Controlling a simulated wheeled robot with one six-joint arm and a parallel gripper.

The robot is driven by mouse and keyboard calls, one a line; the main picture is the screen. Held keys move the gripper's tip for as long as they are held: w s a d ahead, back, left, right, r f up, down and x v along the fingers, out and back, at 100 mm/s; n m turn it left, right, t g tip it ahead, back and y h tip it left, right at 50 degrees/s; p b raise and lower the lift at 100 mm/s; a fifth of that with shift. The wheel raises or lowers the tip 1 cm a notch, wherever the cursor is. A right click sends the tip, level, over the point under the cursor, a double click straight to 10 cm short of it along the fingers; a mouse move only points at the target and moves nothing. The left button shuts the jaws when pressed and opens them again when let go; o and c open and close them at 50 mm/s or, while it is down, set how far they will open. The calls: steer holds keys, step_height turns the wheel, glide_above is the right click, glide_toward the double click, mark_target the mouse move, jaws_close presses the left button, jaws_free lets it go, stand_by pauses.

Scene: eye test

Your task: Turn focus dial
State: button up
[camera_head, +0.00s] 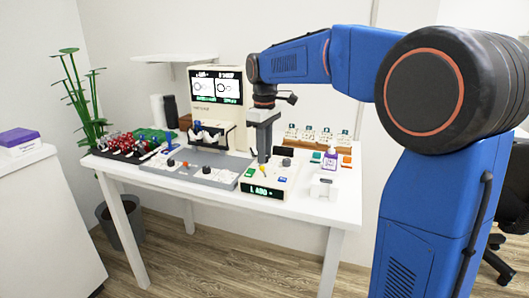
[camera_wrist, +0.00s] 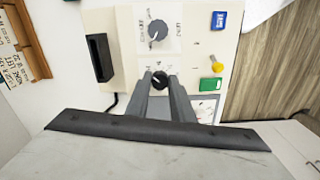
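My gripper (camera_head: 262,158) points down over the back of a cream control box (camera_head: 254,182) on the white table. In the wrist view its two grey fingers (camera_wrist: 160,80) stand apart, on either side of a small black dial (camera_wrist: 160,79). A narrow gap seems to show on each side; whether a finger touches the dial I cannot tell. A larger dark dial (camera_wrist: 157,31) with a white pointer sits on a white plate beside it, clear of the fingers. It also shows in the head view (camera_head: 286,162). The labels are too small to tell which dial is for focus.
The box also has a yellow knob (camera_wrist: 216,67), a green button (camera_wrist: 210,84), a blue button (camera_wrist: 219,20) and a lit display (camera_head: 263,192). A grey panel (camera_head: 205,172) lies to the left.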

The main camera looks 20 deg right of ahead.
steer(key=shift+m, duration=0.4)
jaws_close()
steer(key=m, duration=0.7)
steer(key=shift+m, duration=0.3)
steer(key=o, duration=1)
jaws_free()
steer(key=shift+c, duration=0.2)
step_height(320, 180, up, 18)
steer(key=shift+f, duration=0.25)
